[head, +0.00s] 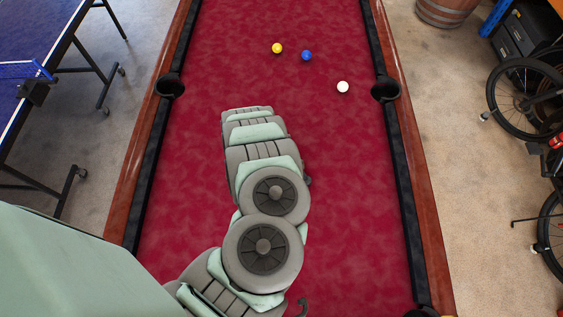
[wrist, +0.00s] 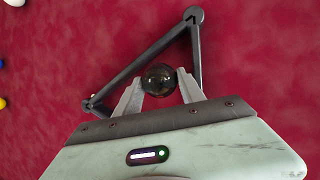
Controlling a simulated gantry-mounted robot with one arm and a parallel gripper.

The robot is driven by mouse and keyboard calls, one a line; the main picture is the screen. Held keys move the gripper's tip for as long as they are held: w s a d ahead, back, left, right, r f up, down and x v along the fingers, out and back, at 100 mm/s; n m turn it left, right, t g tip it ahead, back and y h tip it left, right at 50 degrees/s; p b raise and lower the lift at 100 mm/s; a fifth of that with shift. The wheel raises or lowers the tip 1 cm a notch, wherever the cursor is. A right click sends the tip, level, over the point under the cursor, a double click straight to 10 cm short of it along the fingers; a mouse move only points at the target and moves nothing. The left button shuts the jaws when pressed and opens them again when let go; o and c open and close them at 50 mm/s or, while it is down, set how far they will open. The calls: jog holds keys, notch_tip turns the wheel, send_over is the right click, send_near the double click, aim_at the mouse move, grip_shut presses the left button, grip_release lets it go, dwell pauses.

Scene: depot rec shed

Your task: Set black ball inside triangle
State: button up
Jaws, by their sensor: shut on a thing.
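The black ball (wrist: 159,79) is glossy and sits between the fingertips of my gripper (wrist: 159,82) in the wrist view. My gripper is shut on it. The triangle (wrist: 196,52) is a dark frame on the red cloth. Two of its sides and the corner where they meet show beyond the ball; the third side is mostly hidden by my gripper. The ball appears within the frame's outline, near the right side. I cannot tell whether it touches the cloth. In the head view my arm hides the gripper, ball and triangle.
A yellow ball (head: 277,48), a blue ball (head: 306,55) and a white ball (head: 342,87) lie apart toward the far part of the pool table (head: 210,60). Dark pockets (head: 170,86) and (head: 386,89) sit at the side rails. The cloth between is clear.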

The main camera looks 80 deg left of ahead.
jog(key=shift+f+b, duration=1.75)
dwell(0.6)
jog(key=o, duration=1.6)
jog(key=shift+c, duration=0.2)
jog(key=shift+r, duration=0.1)
jog(key=p+v, duration=0.6)
jog(key=v, duration=0.4)
jog(key=shift+r, duration=0.4)
jog(key=shift+s, duration=0.1)
